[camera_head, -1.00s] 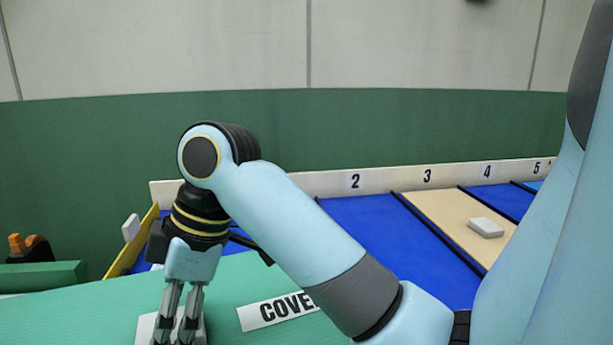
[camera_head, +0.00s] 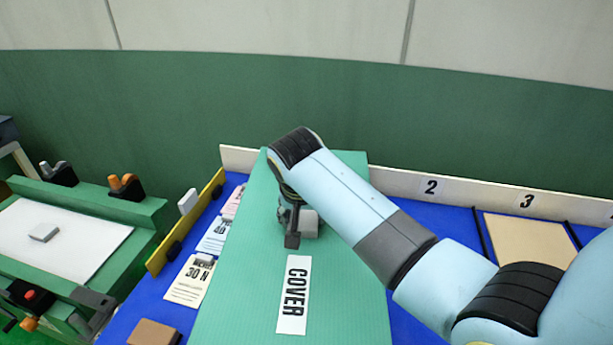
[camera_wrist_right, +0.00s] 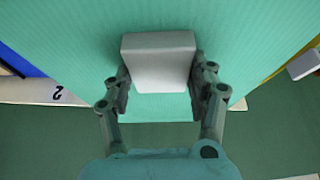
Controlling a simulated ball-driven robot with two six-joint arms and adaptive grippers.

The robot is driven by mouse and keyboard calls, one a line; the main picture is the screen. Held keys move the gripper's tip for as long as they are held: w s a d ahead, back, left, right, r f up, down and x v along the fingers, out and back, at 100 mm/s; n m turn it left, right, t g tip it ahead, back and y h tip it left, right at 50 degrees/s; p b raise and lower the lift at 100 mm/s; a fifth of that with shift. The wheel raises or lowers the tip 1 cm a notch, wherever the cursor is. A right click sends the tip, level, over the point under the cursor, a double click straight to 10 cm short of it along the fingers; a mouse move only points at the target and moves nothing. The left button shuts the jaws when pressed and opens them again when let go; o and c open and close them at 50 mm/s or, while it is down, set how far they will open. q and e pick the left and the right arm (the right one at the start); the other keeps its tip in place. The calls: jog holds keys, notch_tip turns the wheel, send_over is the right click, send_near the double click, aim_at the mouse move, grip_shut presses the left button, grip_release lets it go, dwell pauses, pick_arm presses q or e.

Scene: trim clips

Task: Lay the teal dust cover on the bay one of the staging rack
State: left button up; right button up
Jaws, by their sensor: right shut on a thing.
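The teal dust cover (camera_head: 245,300) is a long flat ribbed sheet with a white "COVER" label. It lies lengthwise over the leftmost part of the staging rack (camera_head: 400,185), left of the bay marked 2. I cannot tell whether it rests on the rack or hovers. Its far end reaches the white back wall and hides any number there. My right gripper (camera_head: 297,228) is shut on the cover's pale block handle (camera_head: 309,223); the handle (camera_wrist_right: 158,65) also shows between the fingers (camera_wrist_right: 158,88) in the right wrist view. My left gripper is out of view.
Printed cards (camera_head: 190,280) and a brown block (camera_head: 154,333) lie on blue floor left of the cover. A yellow side wall (camera_head: 185,222) bounds the rack there. A green fixture (camera_head: 130,205) with clamps and a white panel (camera_head: 65,240) stands further left.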

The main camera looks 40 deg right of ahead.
jog(key=shift+w+d+r+m+p, duration=0.2)
jog(key=shift+r+m+p, duration=0.2)
jog(key=shift+m+p, duration=0.25)
jog(key=shift+d+f+m+h, duration=0.15)
jog(key=shift+f+m+h, duration=0.05)
jog(key=shift+m+h, duration=0.1)
jog(key=shift+f+b, duration=0.55)
jog(key=shift+b, duration=0.15)
pick_arm(q)
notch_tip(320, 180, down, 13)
jog(key=b, duration=1.3)
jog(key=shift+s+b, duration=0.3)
jog(key=shift+b, duration=0.1)
pick_arm(e)
notch_tip(320, 180, down, 13)
jog(key=shift+r, duration=0.15)
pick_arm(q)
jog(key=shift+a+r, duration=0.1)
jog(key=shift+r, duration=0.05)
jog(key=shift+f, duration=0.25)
pick_arm(e)
jog(key=shift+s+f+g, duration=0.1)
jog(key=shift+f+g, duration=0.2)
jog(key=shift+f, duration=0.1)
jog(key=o, duration=1.5)
jog(key=shift+o, duration=0.2)
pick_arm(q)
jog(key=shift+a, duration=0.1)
